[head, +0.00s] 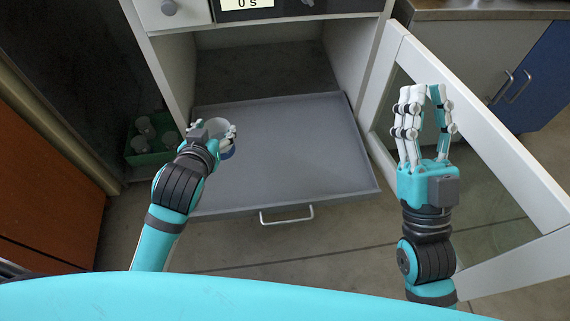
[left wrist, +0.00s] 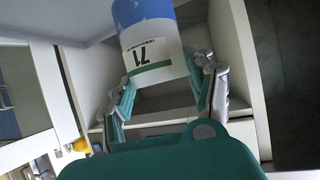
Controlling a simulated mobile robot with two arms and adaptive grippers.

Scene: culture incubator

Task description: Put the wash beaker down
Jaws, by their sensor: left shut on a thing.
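The wash beaker (head: 217,127) is a pale cup with a blue part, over the left side of the pulled-out grey shelf (head: 290,150). In the left wrist view the beaker (left wrist: 150,48) shows a white label reading 71, upside down, and a blue end. My left gripper (head: 217,136) is shut on the beaker, with fingers on both sides of it. I cannot tell whether the beaker touches the shelf. My right gripper (head: 425,98) is open and empty, with its fingers pointing up the picture, in front of the open glass door.
The incubator's open door (head: 485,135) stands at the right. The shelf has a front handle (head: 287,215), and its middle and right are bare. A green crate (head: 150,156) with several grey containers is on the floor at the left. A display (head: 246,4) reads 0 s.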

